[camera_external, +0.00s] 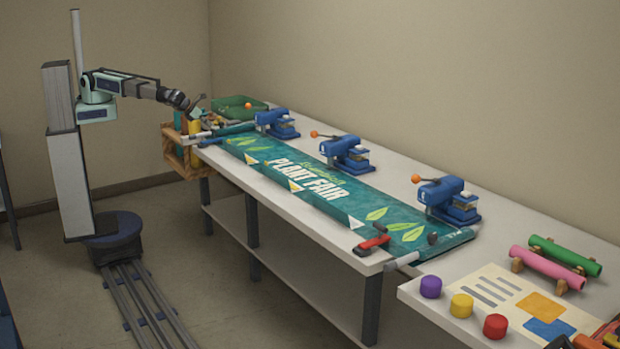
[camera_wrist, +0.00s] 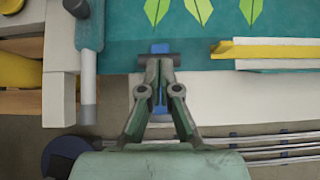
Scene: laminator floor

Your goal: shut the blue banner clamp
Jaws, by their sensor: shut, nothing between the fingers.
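My gripper (camera_wrist: 160,64) is shut and empty, its fingertips close together at the banner's edge in the wrist view. A small blue piece (camera_wrist: 160,48) with a dark grey crossbar shows right at the fingertips, and more blue shows between the fingers; it seems to be the blue banner clamp. The fingers hide much of it, and I cannot tell whether they touch it or how far open it is. The teal banner (camera_external: 310,185) lies flat along the table.
Several blue presses with orange-knobbed levers, one a press (camera_external: 347,152), line the banner's back edge. A red clamp (camera_external: 372,243) sits at the near front corner. A yellow bar (camera_wrist: 275,52) lies right of my fingers. A wooden crate (camera_external: 182,155) stands at the table's far end.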

